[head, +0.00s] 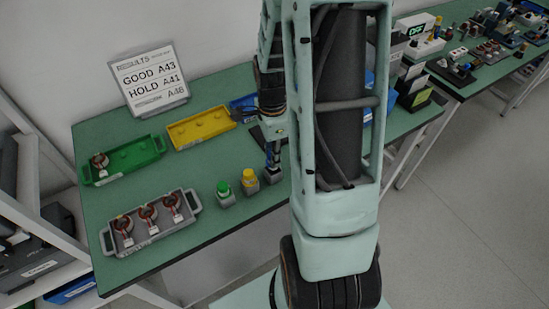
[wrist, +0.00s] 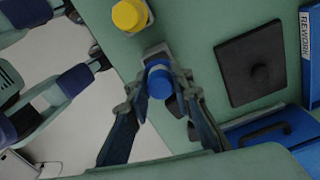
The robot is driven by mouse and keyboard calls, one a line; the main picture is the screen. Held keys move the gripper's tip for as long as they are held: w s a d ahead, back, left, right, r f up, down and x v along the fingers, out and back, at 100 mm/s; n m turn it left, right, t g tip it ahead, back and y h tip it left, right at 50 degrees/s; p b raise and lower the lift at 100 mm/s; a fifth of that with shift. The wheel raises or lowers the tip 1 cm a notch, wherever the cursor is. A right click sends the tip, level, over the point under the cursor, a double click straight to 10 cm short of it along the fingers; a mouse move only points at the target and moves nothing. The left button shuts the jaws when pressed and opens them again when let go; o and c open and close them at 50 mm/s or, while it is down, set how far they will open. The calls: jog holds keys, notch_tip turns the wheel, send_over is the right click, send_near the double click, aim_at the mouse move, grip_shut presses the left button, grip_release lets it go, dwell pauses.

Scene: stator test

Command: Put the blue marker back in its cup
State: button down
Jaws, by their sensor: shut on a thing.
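In the wrist view the blue marker (wrist: 160,82) stands between the fingers of my gripper (wrist: 158,88), which is shut on it. Its blue cap points toward the camera. A grey cup (wrist: 156,51) shows just behind and below the marker; I cannot tell whether the marker's lower end is inside it or above it. In the head view my gripper (head: 273,152) points down over the grey cup (head: 273,175) near the table's front edge. The marker is mostly hidden there by my fingers.
A yellow marker (head: 249,177) and a green marker (head: 223,188) stand in grey cups to the left. A grey tray (head: 128,244) with copper-wound parts, a green tray (head: 130,158) and a yellow tray (head: 200,128) lie farther left. A dark square plate (wrist: 250,64) lies beside the cup.

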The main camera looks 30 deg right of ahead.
jog(key=shift+f+b, duration=0.3)
jog(key=shift+f, duration=0.8)
jog(key=shift+f+b, duration=0.4)
jog(key=c, duration=1.7)
grip_release()
jog(key=shift+r+p, duration=0.4)
jog(key=shift+r, duration=0.05)
notch_tip(320, 180, up, 12)
